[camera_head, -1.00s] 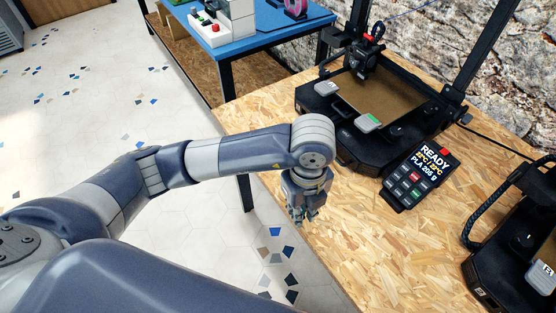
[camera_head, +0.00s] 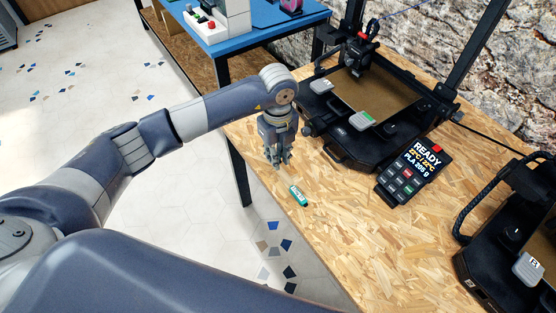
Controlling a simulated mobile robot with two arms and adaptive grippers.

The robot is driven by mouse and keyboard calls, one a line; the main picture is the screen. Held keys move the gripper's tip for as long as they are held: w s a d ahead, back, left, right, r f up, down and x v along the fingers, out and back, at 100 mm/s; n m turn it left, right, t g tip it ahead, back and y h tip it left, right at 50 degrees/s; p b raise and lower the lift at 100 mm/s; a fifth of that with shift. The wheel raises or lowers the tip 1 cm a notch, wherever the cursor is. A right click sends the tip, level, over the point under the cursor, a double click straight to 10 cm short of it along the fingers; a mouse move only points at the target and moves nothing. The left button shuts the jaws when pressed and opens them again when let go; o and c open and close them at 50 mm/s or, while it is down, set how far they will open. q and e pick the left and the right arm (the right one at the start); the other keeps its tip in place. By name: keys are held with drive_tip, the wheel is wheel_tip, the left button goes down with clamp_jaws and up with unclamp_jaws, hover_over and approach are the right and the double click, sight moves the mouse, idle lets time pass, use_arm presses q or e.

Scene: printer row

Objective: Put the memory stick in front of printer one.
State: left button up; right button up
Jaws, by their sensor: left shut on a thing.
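A small teal stick with a white label (camera_head: 298,195), which looks like the memory stick, lies on the wood-chip table near its left edge. My left gripper (camera_head: 278,162) points down, up and left of the stick in the picture and apart from it. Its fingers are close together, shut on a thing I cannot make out. A black printer (camera_head: 345,148) stands beyond the stick to the right, with a brown bed. Another black printer (camera_head: 490,262) is cut off at the right edge. I cannot tell which is printer one. My right gripper is out of view.
A display with keys (camera_head: 415,170) reading READY stands at the first printer's right front corner. The wood-chip table (camera_head: 350,245) is bare around the stick and towards the front. A blue table (camera_head: 265,25) stands behind, with a stone wall at the right.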

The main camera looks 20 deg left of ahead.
use_arm(q)
wheel_tip(320, 180, down, 3)
drive_tip(key=shift+s+p, duration=0.1)
drive_tip(key=shift+p, duration=0.25)
drive_tip(key=shift+f, duration=0.25)
drive_tip(key=shift+f, duration=0.1)
drive_tip(key=shift+f, duration=0.15)
drive_tip(key=o, duration=0.8)
drive_tip(key=shift+r, duration=0.4)
wheel_tip(320, 180, up, 12)
drive_tip(key=shift+f+b, duration=0.1)
drive_tip(key=shift+b, duration=0.75)
